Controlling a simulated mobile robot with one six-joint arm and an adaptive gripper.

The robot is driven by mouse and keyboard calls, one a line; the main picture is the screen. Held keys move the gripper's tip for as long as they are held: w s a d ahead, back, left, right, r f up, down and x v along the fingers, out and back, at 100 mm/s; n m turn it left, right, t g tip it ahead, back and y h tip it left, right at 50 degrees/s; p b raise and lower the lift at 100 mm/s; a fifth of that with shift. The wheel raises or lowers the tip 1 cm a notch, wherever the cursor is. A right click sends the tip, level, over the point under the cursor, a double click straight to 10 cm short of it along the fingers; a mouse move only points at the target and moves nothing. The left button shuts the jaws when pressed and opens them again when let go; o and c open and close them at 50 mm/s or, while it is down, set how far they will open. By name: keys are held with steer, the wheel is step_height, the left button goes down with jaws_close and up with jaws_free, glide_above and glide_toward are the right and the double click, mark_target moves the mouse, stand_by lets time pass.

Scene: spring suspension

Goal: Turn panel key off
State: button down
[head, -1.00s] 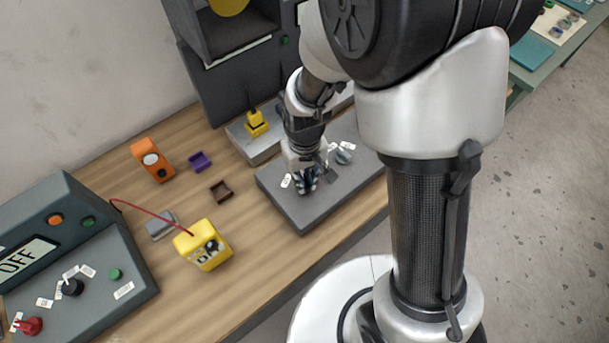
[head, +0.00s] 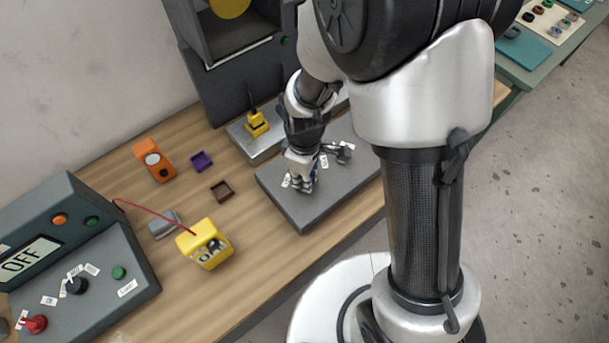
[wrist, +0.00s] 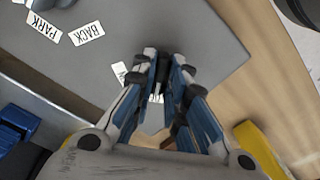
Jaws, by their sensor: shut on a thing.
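My gripper (head: 301,187) is low over the front left part of a grey slab-like panel (head: 312,214). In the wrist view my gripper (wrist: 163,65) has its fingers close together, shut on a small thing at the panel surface. The fingers hide nearly all of it; I take it to be the panel key, but cannot see which way it points. A small white label (wrist: 120,72) lies left of the fingertips, and another is partly covered between them. Labels reading PARK (wrist: 42,27) and BACK (wrist: 87,34) are farther left on the panel.
A grey lever-like part (head: 343,152) sits on the panel right of my gripper. A console (head: 75,240) at left displays OFF. A yellow-topped part (head: 256,124) stands behind.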

steer(key=shift+n, duration=0.3)
steer(key=c, duration=1.6)
jaws_free()
step_height(320, 180, up, 12)
